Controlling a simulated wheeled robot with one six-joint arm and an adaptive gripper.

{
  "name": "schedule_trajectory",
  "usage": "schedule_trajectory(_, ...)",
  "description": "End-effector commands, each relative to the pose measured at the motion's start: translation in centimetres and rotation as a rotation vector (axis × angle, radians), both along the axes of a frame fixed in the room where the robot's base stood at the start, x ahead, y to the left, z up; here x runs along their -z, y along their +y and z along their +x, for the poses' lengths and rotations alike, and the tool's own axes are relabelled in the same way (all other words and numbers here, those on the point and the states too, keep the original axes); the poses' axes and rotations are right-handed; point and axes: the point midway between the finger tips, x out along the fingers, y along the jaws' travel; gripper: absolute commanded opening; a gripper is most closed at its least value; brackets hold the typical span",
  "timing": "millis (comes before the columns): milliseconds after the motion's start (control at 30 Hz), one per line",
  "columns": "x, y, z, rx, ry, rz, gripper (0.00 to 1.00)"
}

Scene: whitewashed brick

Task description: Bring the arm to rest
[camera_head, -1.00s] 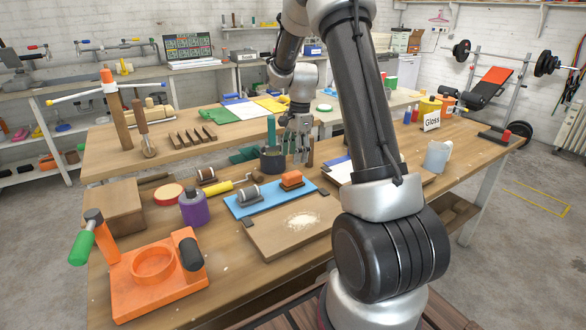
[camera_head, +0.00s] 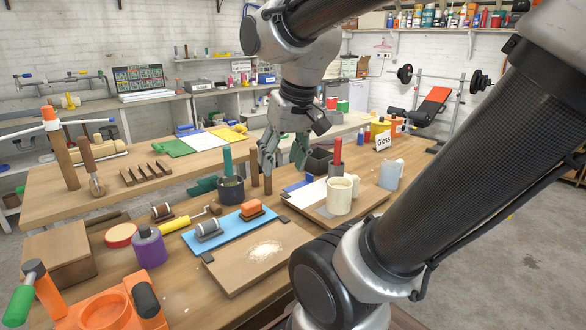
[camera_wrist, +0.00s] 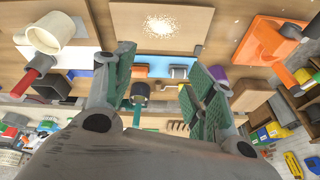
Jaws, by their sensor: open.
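My gripper (camera_head: 284,168) is open and empty, pointing down above the middle of the workbench. It hangs behind the dark pot with a green-handled tool (camera_head: 231,188) and left of the cream mug (camera_head: 340,196). My arm is bent across the right of the head view. In the wrist view, the two green-padded fingers (camera_wrist: 156,62) stand wide apart with nothing between them. The cream mug (camera_wrist: 52,34) is at upper left there, apart from the fingers.
A board with pale crumbs (camera_head: 266,252), a blue mat (camera_head: 229,231), a purple bottle (camera_head: 149,247) and an orange fixture (camera_head: 112,311) crowd the bench. A red handle (camera_head: 338,150) sticks up near my gripper.

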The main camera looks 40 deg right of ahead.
Motion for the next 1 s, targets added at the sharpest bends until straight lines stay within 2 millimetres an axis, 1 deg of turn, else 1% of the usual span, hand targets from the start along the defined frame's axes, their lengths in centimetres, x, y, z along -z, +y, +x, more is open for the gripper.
schedule_trajectory(33, 0.2, 0.2, -1.4, -0.060, -0.023, -0.022, 0.55)
schedule_trajectory(100, 0.6, 0.3, -2.8, -0.127, -0.041, -0.049, 0.55)
schedule_trajectory(200, 0.9, 0.3, -3.8, -0.182, -0.054, -0.072, 0.55)
schedule_trajectory(333, 1.1, 0.4, -4.1, -0.201, -0.058, -0.080, 0.55)
schedule_trajectory(1000, 1.0, 0.4, -4.1, -0.196, -0.057, -0.077, 0.55)
